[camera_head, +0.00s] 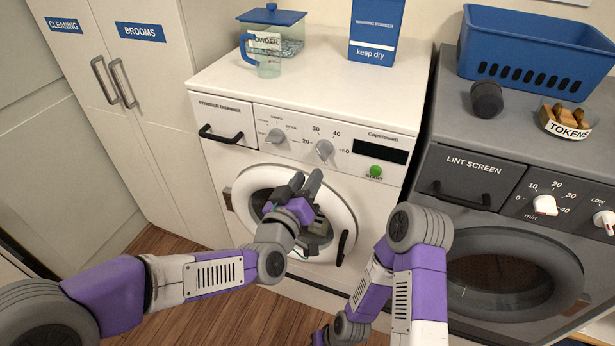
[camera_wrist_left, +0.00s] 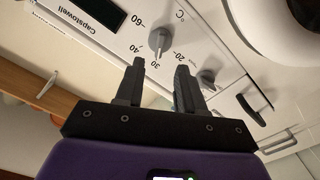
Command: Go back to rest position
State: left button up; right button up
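My left gripper (camera_head: 307,182) is in front of the white washing machine (camera_head: 225,85), over the upper part of its round door (camera_head: 252,185). Its two fingers are apart with nothing between them, as the left wrist view (camera_wrist_left: 158,78) also shows. In that view the fingers point toward the machine's control panel with its grey knobs (camera_wrist_left: 160,40). My right arm comes down from the middle right of the head view to the bottom edge. The right gripper itself is cut off below the picture.
A grey dryer (camera_head: 465,140) stands at the right, with a blue basket (camera_head: 535,50) on top. Cabinets (camera_head: 150,100) stand left. Wooden floor (camera_head: 240,315) shows below.

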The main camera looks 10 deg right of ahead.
pick_arm(q)
jog(key=a+f+n+g+y+p, duration=0.1)
jog(key=a+f+g+y+p, duration=0.3)
jog(key=f, duration=0.7)
jog(key=a+f+g, duration=0.2)
jog(key=a+f, duration=0.4)
jog(key=f, duration=0.6)
jog(key=s+a+f+n+g+y+p, duration=0.1)
jog(key=s+a+f+g, duration=0.3)
jog(key=s+f, duration=0.4)
jog(key=s+a+f+n+g+p, duration=0.1)
jog(key=s+a+f+g, duration=0.3)
jog(key=s, duration=0.9)
notch_tip(320, 180, down, 4)
jog(key=shift+s+a+f+g+y+p, duration=0.1)
jog(key=shift+s+a+g+y+p, duration=0.25)
jog(key=shift+a+p, duration=0.65)
pick_arm(e)
notch_tip(320, 180, up, 8)
jog(key=shift+f+b, duration=0.25)
jog(key=shift+b, duration=0.05)
pick_arm(q)
jog(key=shift+w+a, duration=0.1)
jog(key=shift+a, duration=0.15)
jog(key=shift+a+n, duration=0.1)
jog(key=shift+n, duration=0.2)
pick_arm(e)
jog(key=shift+a, duration=0.1)
